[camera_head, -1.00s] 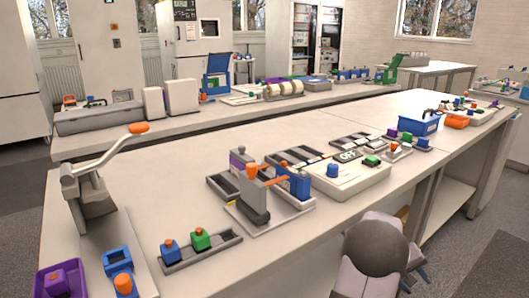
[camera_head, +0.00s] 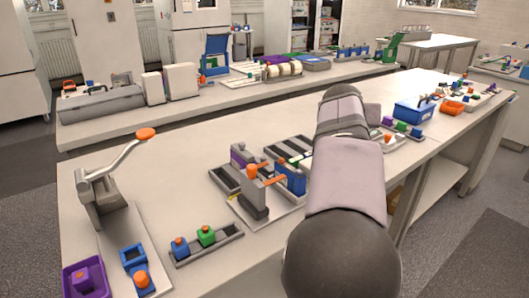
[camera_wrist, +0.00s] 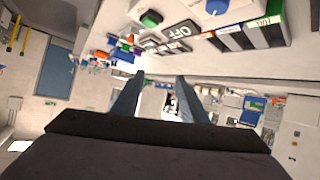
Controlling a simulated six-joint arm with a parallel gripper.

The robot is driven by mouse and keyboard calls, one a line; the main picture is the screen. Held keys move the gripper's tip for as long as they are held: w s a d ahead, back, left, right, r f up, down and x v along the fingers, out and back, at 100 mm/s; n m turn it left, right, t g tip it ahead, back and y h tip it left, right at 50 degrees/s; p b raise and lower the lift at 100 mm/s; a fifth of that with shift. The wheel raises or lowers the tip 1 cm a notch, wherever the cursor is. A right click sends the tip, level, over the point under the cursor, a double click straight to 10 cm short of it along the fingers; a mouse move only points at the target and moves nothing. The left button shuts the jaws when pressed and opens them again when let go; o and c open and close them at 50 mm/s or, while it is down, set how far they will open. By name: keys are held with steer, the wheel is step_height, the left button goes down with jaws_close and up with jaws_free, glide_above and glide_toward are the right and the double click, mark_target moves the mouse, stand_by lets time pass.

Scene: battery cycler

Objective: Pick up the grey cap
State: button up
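I cannot pick out a grey cap for certain in either view. My gripper (camera_wrist: 158,92) shows in the wrist view as two dark fingers, apart, with nothing visibly held between them. It is above or beside the bench; its height is unclear. A white unit (camera_wrist: 195,14) with a green knob (camera_wrist: 151,18), a blue knob (camera_wrist: 217,6) and an "OFF" label lies beyond the fingers, at the top of the wrist view. In the head view my arm hides the gripper and most of this unit.
A grey fixture with an orange-topped post (camera_head: 252,175) stands left of my arm. A tray (camera_head: 208,246) holds blue and green capped blocks. A lever press (camera_head: 100,192) and purple bin (camera_head: 86,278) are at left. A blue bin (camera_head: 415,110) is at right.

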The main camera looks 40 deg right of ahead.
steer(key=w+a+n+y+p, duration=0.2)
steer(key=w+n+y+p, duration=0.1)
steer(key=w+p, duration=0.3)
steer(key=n+g+y+p, duration=0.2)
steer(key=n+y+p, duration=0.6)
steer(key=p, duration=1.2)
glide_toward(268, 167)
steer(key=shift+x, duration=1.4)
steer(key=w+f+p, duration=0.2)
steer(key=f+p, duration=0.1)
steer(key=shift+w+f, duration=0.35)
steer(key=shift+f, duration=0.4)
jaws_close()
